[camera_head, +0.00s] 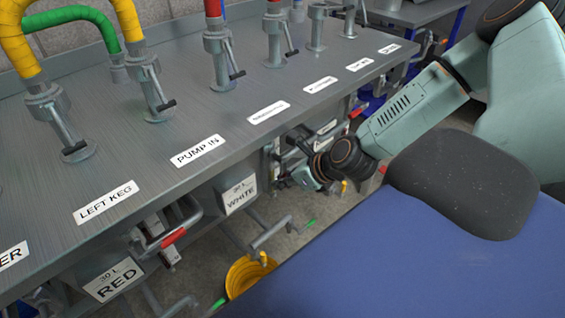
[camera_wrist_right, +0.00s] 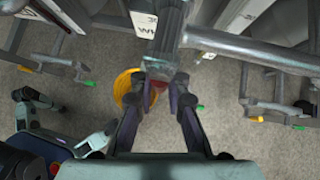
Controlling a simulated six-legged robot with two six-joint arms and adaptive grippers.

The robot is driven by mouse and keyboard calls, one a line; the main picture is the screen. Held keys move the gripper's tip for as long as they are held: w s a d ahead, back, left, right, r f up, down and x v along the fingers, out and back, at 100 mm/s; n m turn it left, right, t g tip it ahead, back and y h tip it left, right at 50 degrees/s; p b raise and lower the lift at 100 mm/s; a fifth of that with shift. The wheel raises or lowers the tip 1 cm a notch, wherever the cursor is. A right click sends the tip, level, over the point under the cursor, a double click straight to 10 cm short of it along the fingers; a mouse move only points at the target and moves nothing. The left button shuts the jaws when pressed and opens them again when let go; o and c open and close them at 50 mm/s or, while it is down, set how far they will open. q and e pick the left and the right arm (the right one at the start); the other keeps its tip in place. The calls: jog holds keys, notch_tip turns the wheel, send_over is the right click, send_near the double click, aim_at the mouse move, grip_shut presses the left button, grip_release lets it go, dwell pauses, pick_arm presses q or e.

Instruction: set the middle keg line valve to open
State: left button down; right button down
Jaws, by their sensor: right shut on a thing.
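Under the grey bench, a keg line valve with a red handle (camera_head: 172,238) sits by the sign RED. Another red handle (camera_head: 357,112) shows farther along to the right. Between them, just right of the sign WHITE (camera_head: 238,195), my right gripper (camera_head: 287,170) is at the middle valve, whose handle it mostly hides in the head view. In the right wrist view the gripper's two fingers (camera_wrist_right: 160,88) are closed on the middle valve's red handle (camera_wrist_right: 157,90), below a grey pipe. The handle's exact angle is hard to tell. My left gripper is not in view.
The bench top (camera_head: 150,185) overhangs the valves and carries labelled hose stubs. A yellow coil (camera_head: 247,275) lies on the floor, also in the right wrist view (camera_wrist_right: 124,84). Pipes (camera_wrist_right: 255,52) run close right of the gripper.

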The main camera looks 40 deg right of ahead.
jog(key=shift+a, duration=0.1)
jog(key=c, duration=1.3)
grip_release()
jog(key=shift+w+d, duration=0.1)
jog(key=shift+d, duration=0.1)
